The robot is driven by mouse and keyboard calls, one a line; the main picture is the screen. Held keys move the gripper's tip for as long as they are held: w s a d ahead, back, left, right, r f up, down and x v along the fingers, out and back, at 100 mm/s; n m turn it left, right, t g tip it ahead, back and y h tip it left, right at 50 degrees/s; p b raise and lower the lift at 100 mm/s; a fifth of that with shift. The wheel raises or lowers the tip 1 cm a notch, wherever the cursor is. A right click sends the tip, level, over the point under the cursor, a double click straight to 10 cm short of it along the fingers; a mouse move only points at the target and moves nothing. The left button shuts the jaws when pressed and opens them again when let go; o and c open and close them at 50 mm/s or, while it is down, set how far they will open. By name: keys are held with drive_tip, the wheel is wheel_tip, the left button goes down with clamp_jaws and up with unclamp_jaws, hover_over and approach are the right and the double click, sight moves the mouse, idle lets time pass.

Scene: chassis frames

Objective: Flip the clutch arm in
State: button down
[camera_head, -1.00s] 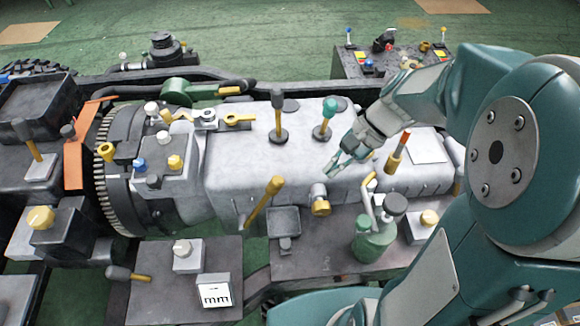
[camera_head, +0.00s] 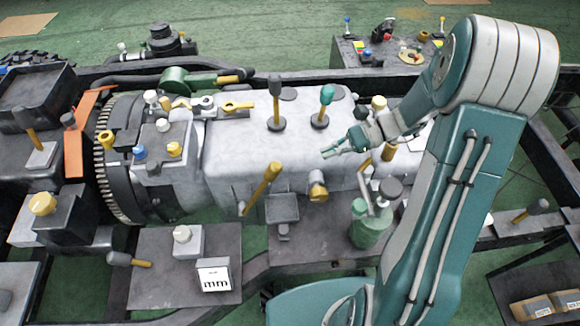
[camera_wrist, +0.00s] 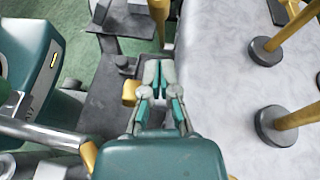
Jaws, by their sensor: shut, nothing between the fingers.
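A yellow lever (camera_head: 262,187) leans up at the near side of the grey gearbox housing (camera_head: 235,150); its upper part shows at the top of the wrist view (camera_wrist: 160,12). A short yellow lever (camera_head: 238,106) lies along the top left of the housing. I cannot tell for certain which lever is the clutch arm. My gripper (camera_head: 328,152) is shut and empty, above the near right part of the housing. In the wrist view its fingertips (camera_wrist: 159,72) are together, pointing toward the leaning lever but apart from it in the picture.
Two upright levers, black-topped (camera_head: 275,100) and teal-topped (camera_head: 324,105), stand on the housing beyond my gripper. A gold-ended cylinder (camera_head: 318,188) sticks out of its near side. A green canister (camera_head: 372,225) stands by my arm. The housing's middle top is clear.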

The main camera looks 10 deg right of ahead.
drive_tip(key=shift+a, duration=0.1)
drive_tip(key=x, duration=1)
drive_tip(key=shift+r, duration=0.1)
drive_tip(key=a+r+h, duration=0.4)
drive_tip(key=a+h, duration=0.1)
drive_tip(key=a, duration=0.8)
drive_tip(key=shift+w+a, duration=0.2)
drive_tip(key=shift+a+r, duration=0.15)
